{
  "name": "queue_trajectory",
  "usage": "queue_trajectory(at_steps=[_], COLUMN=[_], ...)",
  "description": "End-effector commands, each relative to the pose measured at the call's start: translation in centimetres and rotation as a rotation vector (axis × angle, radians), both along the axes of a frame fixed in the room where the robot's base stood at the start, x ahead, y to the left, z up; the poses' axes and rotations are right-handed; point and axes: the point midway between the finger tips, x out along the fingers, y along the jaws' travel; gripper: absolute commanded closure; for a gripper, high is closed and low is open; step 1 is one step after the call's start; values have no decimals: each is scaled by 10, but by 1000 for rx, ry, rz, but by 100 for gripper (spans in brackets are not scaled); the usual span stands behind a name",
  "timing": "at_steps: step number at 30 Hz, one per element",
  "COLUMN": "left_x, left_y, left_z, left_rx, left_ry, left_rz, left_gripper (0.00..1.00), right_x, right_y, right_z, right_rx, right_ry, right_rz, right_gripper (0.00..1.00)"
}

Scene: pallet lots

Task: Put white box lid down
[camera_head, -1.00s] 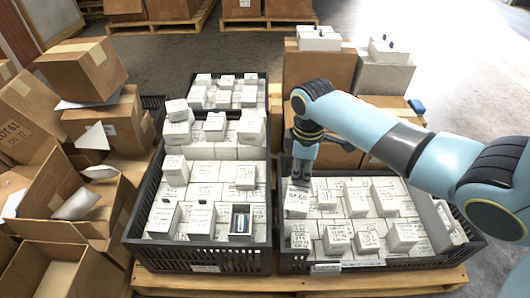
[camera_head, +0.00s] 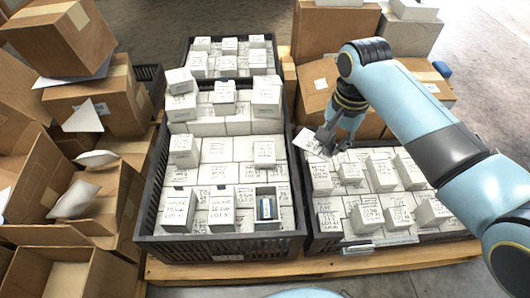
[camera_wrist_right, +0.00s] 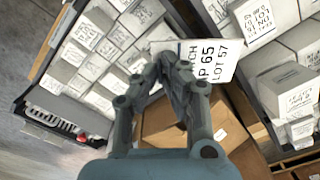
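The white box lid (camera_head: 308,143) is a thin flat piece, tilted, near the back left corner of the right crate (camera_head: 345,246). In the right wrist view the lid (camera_wrist_right: 214,62) shows printed black text with "65" and "LOT 57". My right gripper (camera_head: 325,138) is shut on its edge, and the fingers (camera_wrist_right: 172,62) meet at the lid's left side. An uncovered white box (camera_head: 266,207) with something dark and blue inside stands at the front right of the left crate (camera_head: 215,249). My left gripper is out of view.
Both black crates hold many white boxes, some stacked higher, on a wooden pallet (camera_head: 270,268). Cardboard cartons crowd the left side, including an open one (camera_head: 95,205). More cartons (camera_head: 315,85) stand behind the right crate. Grey floor is clear at the back.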

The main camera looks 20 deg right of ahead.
Motion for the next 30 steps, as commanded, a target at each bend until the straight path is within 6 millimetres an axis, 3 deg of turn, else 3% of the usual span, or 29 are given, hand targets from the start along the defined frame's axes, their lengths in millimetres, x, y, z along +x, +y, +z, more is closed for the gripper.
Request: queue_trajectory(at_steps=[4,10,17,25,30], left_x=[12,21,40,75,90], left_y=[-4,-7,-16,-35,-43], left_z=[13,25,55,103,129], left_rx=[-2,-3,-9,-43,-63], left_ry=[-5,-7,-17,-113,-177], left_rz=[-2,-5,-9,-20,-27], left_gripper=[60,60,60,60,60], right_x=[4,7,19,50,66], right_y=[13,20,40,91,113], right_z=[-2,-1,-17,-59,-72], right_rx=[5,8,12,11,8], right_ry=[-2,-4,0,5,1], right_rz=[-270,-466,-496,-494,-494], right_gripper=[100,100,100,100,100])
